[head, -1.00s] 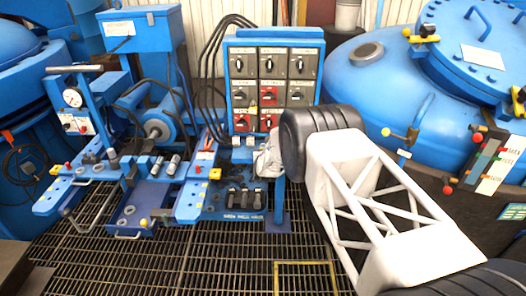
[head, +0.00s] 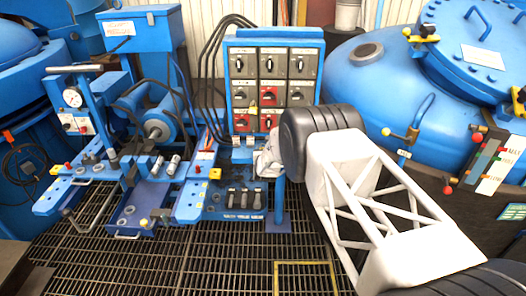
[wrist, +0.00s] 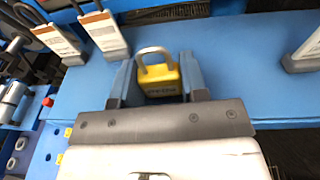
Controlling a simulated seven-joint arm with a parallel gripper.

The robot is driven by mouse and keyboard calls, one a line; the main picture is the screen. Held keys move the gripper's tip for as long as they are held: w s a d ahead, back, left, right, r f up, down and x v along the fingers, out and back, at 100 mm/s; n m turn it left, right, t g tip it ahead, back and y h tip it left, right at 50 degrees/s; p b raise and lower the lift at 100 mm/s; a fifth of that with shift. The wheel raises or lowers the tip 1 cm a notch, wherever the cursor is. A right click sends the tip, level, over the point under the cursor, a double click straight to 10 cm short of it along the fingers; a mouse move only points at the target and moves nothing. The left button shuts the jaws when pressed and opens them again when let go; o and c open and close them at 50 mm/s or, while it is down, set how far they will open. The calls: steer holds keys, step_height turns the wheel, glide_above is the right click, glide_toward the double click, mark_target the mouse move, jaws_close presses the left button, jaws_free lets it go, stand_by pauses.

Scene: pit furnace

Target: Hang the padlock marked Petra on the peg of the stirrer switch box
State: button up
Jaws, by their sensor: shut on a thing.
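In the wrist view, my gripper (wrist: 160,88) is shut on a yellow padlock (wrist: 163,80) with a silver shackle. The shackle points up in the picture, away from my palm. Dark print on the padlock's body is too small to read. In the head view, my gripper (head: 267,157) is low in front of the switch panel, partly hidden behind my arm; the padlock cannot be made out there. The blue switch panel (head: 275,42) carries several grey and red switch boxes. Their labels are too small to read, so I cannot tell which is the stirrer's.
A small yellow thing (head: 253,110) shows on the panel's lower left part. Labelled pieces (wrist: 104,31) stand on a blue surface (wrist: 235,60) beyond my gripper. A blue bench with a roller (head: 157,130) is to the left, a large blue vessel (head: 385,85) to the right.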

steer(key=shift+r, duration=0.45)
stand_by(0.5)
steer(key=shift+s, duration=0.15)
steer(key=s, duration=0.6)
steer(key=shift+s, duration=0.25)
stand_by(1.3)
stand_by(0.4)
steer(key=w+d+r+m+h, duration=0.2)
steer(key=d+r+h, duration=0.1)
steer(key=d+r, duration=0.6)
steer(key=w+d+r+m+g+h, duration=0.1)
steer(key=w+d+r+m+h, duration=0.1)
steer(key=d+r, duration=0.8)
steer(key=shift+w+d+m+h, duration=0.2)
steer(key=shift+d+m+h, duration=0.2)
steer(key=shift+d+h, duration=0.5)
steer(key=shift+w, duration=0.4)
